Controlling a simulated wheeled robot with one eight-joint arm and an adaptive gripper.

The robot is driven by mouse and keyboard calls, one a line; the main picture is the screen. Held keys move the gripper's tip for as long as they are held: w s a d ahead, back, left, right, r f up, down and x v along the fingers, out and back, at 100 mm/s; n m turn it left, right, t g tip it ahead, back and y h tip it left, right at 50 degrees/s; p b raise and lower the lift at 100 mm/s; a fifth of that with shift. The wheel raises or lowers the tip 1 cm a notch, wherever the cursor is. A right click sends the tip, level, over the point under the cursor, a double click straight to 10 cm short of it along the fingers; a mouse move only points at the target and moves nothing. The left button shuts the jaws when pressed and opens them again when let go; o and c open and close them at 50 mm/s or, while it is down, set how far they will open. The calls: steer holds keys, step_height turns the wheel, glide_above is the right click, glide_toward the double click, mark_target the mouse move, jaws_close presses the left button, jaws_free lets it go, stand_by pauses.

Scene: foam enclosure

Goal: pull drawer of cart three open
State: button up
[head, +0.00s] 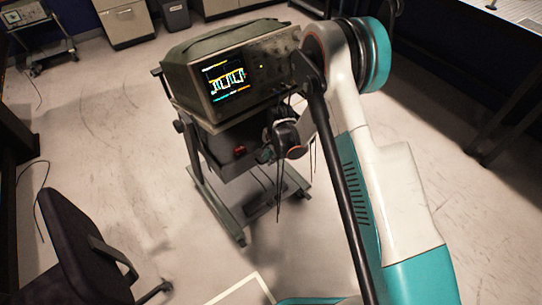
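A grey-green wheeled cart (238,236) stands in the middle of the head view with an oscilloscope (190,88) on top. Below its top is a dark drawer (222,160). The drawer appears at least partly pulled out, since a small red item (239,150) shows in what looks like its inside. My gripper (267,154) is at the right end of the drawer's front, close to it. My wrist covers much of it, so I cannot tell whether its fingers are shut or touch the drawer. The drawer's handle is not visible.
Thin dark cables hang beside my wrist at the cart's front. A black office chair (75,245) stands at the lower left. Another cart (40,38) is at the upper left, and cabinets (126,20) line the back. The floor left of the cart is clear.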

jaws_close()
steer(key=shift+o, duration=2.2)
jaws_free()
steer(key=shift+r, duration=0.1)
step_height(320, 180, up, 12)
steer(key=s+d, duration=0.1)
steer(key=s, duration=0.1)
steer(key=shift+d+f, duration=0.25)
